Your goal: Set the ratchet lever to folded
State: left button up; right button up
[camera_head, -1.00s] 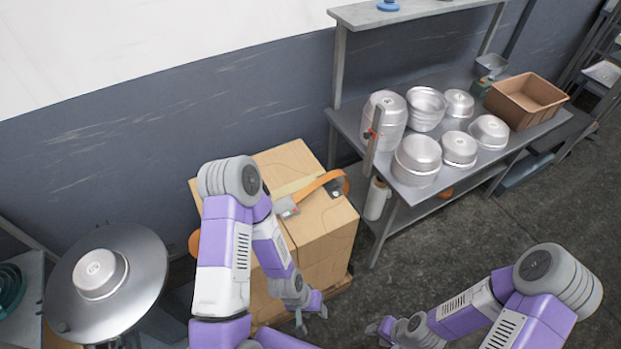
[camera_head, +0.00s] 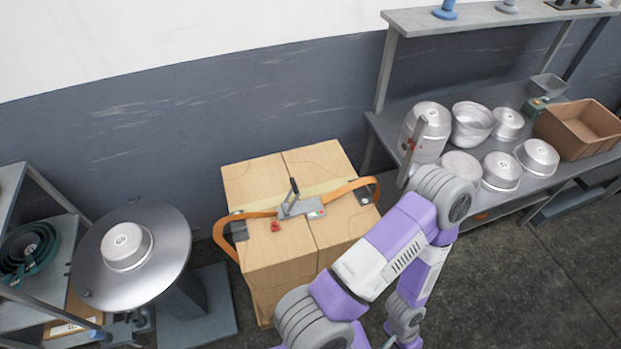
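The ratchet (camera_head: 301,207) is a grey metal buckle on an orange strap (camera_head: 345,190), lying on top of the cardboard boxes (camera_head: 262,180). Its lever (camera_head: 294,187) has a dark grip and stands up from the body, raised and not lying flat. A small red piece (camera_head: 276,227) lies just in front of the ratchet. One purple and white arm of mine, apparently the right, rises from the bottom and bends down to the right of the boxes. Its gripper is cut off at the bottom edge. My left gripper is out of view.
A metal bench (camera_head: 385,128) with several upturned pans and a brown bin (camera_head: 580,128) stands at the right. A round metal table (camera_head: 165,255) with one pan stands at the left. A shelf rack (camera_head: 15,185) is at the far left. The space above the boxes is clear.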

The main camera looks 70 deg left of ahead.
aim_at(294, 188)
jog(key=i, duration=1.35)
jog(key=u, duration=3.7)
